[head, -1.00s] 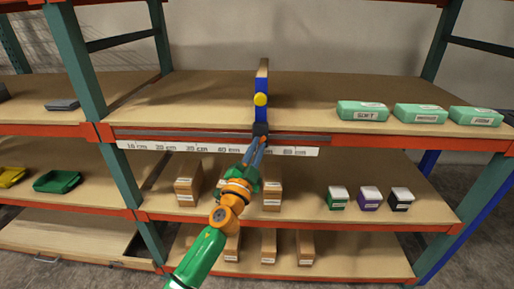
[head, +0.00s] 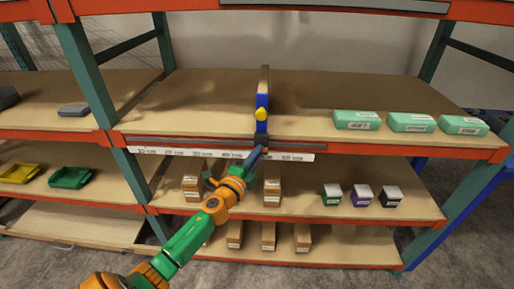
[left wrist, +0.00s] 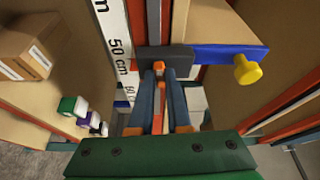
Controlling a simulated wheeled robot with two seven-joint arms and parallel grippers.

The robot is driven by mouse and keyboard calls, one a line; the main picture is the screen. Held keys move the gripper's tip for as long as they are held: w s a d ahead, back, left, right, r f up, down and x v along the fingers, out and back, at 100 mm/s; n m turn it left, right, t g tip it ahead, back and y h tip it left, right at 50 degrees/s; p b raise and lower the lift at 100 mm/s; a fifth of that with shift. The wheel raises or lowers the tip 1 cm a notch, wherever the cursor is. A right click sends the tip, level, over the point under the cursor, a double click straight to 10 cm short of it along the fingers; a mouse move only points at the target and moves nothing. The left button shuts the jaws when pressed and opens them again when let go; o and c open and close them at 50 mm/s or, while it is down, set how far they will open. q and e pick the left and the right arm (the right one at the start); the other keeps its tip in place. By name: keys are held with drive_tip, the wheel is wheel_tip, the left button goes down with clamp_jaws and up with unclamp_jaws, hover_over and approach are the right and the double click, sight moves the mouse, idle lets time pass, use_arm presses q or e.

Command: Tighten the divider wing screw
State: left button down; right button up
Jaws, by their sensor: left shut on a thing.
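The divider (head: 262,100) stands upright on the middle shelf board, with a blue front part, a yellow knob (head: 261,114) and a dark grey clamp block (head: 260,140) at the shelf's front edge. In the left wrist view the clamp block (left wrist: 168,57) joins the blue part, with the yellow knob (left wrist: 247,70) to the right. My left gripper (head: 263,152) is just below and in front of the block. Its fingers (left wrist: 160,75) are shut on a small orange piece, apparently the wing screw (left wrist: 159,67), mostly hidden between the fingertips. My right gripper is not in view.
A centimetre scale (head: 200,152) runs along the shelf front beside the clamp. Green boxes (head: 410,122) lie to the right on the same board. Cardboard boxes (head: 272,190) and small cartons (head: 361,194) stand on the shelf below, behind and right of my left arm.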

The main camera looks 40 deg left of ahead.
use_arm(q)
drive_tip(key=shift+m+p, duration=0.5)
drive_tip(key=shift+f+g, duration=0.1)
drive_tip(key=shift+g, duration=0.2)
drive_tip(key=c, duration=0.9)
unclamp_jaws()
drive_tip(key=shift+o, duration=0.2)
drive_tip(key=shift+s, duration=0.1)
drive_tip(key=s+d, duration=0.1)
drive_tip(key=s, duration=0.6)
